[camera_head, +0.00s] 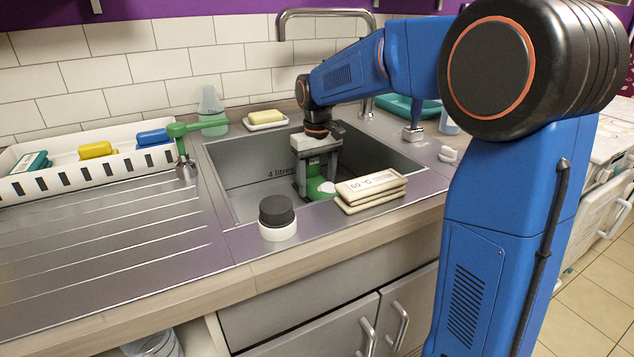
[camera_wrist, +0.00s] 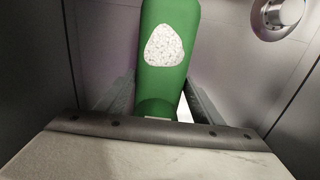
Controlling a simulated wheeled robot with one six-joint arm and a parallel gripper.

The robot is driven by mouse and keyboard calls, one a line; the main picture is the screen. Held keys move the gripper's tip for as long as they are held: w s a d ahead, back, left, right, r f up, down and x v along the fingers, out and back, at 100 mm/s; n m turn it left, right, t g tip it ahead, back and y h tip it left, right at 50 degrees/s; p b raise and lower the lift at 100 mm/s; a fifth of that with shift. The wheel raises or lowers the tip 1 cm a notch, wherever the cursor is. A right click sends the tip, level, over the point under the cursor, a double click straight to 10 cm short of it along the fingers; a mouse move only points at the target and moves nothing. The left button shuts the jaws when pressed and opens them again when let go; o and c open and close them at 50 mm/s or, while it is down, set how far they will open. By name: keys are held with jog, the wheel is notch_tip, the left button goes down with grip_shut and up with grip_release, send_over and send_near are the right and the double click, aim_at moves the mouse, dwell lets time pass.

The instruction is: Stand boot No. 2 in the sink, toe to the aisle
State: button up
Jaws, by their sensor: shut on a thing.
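The sink (camera_head: 232,160) is a steel basin set in the worktop, with "4 litres" marked on its back wall. My gripper (camera_head: 317,180) reaches down into it and is shut on a green boot (camera_head: 314,190). In the wrist view the boot (camera_wrist: 165,70) stands between the fingers of my gripper (camera_wrist: 160,108), with a pale speckled patch on its surface. No number can be read on it. Whether its underside touches the basin floor cannot be told, and its toe direction is unclear.
A stack of pale slabs (camera_head: 371,190) marked "60 °C" and a black-topped white pot (camera_head: 277,218) stand on the sink's front edge. A white rack (camera_head: 118,170) with coloured items is left. A tap (camera_head: 283,30) arches behind. The ribbed drainer (camera_head: 100,240) is clear.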

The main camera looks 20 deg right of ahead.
aim_at(317, 180)
jog(key=o, duration=1.5)
notch_tip(317, 180, up, 12)
jog(key=shift+r, duration=0.1)
